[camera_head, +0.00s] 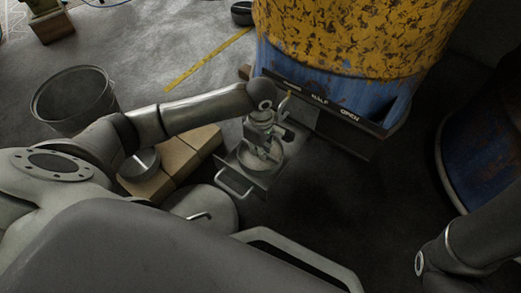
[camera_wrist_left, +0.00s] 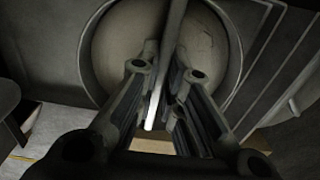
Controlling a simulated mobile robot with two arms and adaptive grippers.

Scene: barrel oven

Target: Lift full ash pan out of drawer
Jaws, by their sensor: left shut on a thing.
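The ash pan (camera_head: 272,158) is a round metal pan filled with pale ash. It sits in or just over the pulled-out drawer (camera_head: 248,181), below the barrel oven; I cannot tell whether it touches the drawer floor. My left gripper (camera_head: 264,142) reaches down over the pan and hides part of it. In the left wrist view the ash pan (camera_wrist_left: 117,42) shows beyond the fingers, and my left gripper (camera_wrist_left: 166,82) is shut on a thin light bar that looks like the pan's handle. My right forearm shows at the lower right of the head view, but its gripper is out of frame.
The blue and yellow barrel oven (camera_head: 345,60) stands behind the drawer. A metal bucket (camera_head: 78,103) stands at left. Dark floor right of the drawer looks clear.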

